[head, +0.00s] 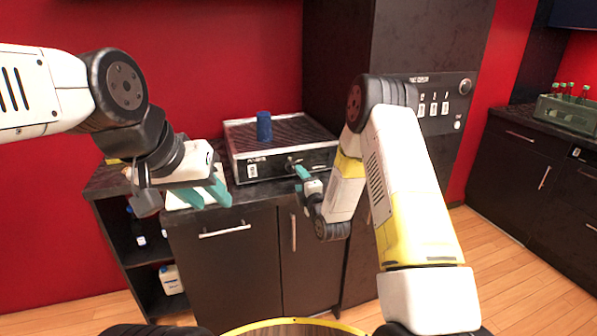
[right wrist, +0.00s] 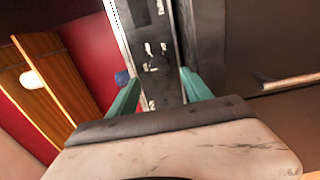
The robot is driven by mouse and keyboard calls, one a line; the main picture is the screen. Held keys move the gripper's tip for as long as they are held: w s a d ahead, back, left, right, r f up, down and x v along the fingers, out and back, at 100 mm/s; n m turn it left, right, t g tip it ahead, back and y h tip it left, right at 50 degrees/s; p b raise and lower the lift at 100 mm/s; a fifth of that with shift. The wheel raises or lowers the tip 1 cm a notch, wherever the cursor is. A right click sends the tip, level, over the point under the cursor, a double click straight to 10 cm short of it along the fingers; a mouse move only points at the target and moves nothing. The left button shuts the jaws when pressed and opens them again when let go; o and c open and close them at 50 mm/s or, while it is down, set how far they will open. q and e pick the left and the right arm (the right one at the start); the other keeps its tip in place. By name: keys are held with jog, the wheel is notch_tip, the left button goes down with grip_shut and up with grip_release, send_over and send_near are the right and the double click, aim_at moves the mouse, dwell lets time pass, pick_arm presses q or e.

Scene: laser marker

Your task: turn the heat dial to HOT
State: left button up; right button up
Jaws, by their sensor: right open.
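The heat dial (right wrist: 156,62) is a small dark knob on the front panel of a black and silver appliance (head: 243,168) on the counter. It also shows in the head view (head: 290,164), small and partly beside my right gripper. Its pointer and the HOT mark are too small to read. My right gripper (head: 303,173) is in front of the panel. In the right wrist view its teal fingers (right wrist: 160,92) are spread apart and empty, with the panel and dial seen between them. My left gripper (head: 204,194) is open and empty, left of the appliance above the counter's front edge.
A blue cup (head: 264,127) stands on top of the appliance. A dark cabinet (head: 222,255) is below, with an open shelf at left holding bottles (head: 171,280). A tall dark unit with a control panel (head: 440,104) is at right. A green bottle crate (head: 568,113) sits far right.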

aim_at(293, 170)
jog(key=x, duration=0.7)
jog(key=shift+w, duration=0.15)
jog(key=shift+c, duration=0.2)
grip_shut()
